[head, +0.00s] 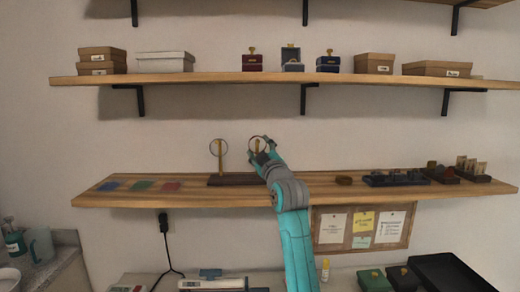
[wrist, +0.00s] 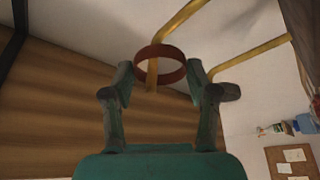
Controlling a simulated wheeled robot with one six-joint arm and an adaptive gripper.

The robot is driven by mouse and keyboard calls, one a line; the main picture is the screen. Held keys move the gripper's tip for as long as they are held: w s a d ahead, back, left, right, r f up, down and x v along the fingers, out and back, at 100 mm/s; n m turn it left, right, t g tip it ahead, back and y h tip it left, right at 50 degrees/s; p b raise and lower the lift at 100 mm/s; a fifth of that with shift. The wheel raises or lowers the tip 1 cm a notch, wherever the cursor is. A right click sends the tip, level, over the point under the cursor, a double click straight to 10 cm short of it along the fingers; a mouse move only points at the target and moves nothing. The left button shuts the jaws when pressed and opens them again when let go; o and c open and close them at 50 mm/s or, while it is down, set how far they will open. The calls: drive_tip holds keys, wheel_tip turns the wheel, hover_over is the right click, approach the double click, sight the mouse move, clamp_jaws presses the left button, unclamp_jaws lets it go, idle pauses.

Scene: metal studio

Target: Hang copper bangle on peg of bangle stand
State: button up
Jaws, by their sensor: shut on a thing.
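The copper bangle (wrist: 174,78) is a dark reddish ring in the wrist view, between the fingertips of my gripper (wrist: 160,82). My gripper is shut on it. In the head view my gripper (head: 265,158) is raised at the bangle stand, with the ring standing above its tips. The bangle stand has a dark base (head: 228,180) on the middle shelf and brass pegs. One bent brass peg (wrist: 180,19) lines up with the bangle in the wrist view; I cannot tell whether it passes through or behind it. A second peg (wrist: 250,52) is to the right.
Another thin ring (head: 211,143) shows at the left post (head: 221,163) of the stand. The wooden shelf (head: 330,196) holds coloured cards (head: 140,185) at left and dark trays (head: 397,179) at right. An upper shelf (head: 220,78) with boxes is above.

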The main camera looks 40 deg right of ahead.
drive_tip(key=shift+f, duration=0.15)
drive_tip(key=o, duration=1.2)
drive_tip(key=s+a, duration=0.1)
drive_tip(key=s, duration=0.3)
drive_tip(key=s+a, duration=0.1)
drive_tip(key=s, duration=0.3)
drive_tip(key=s+a, duration=0.2)
drive_tip(key=s, duration=0.2)
drive_tip(key=shift+s+f, duration=0.2)
drive_tip(key=shift+s, duration=0.05)
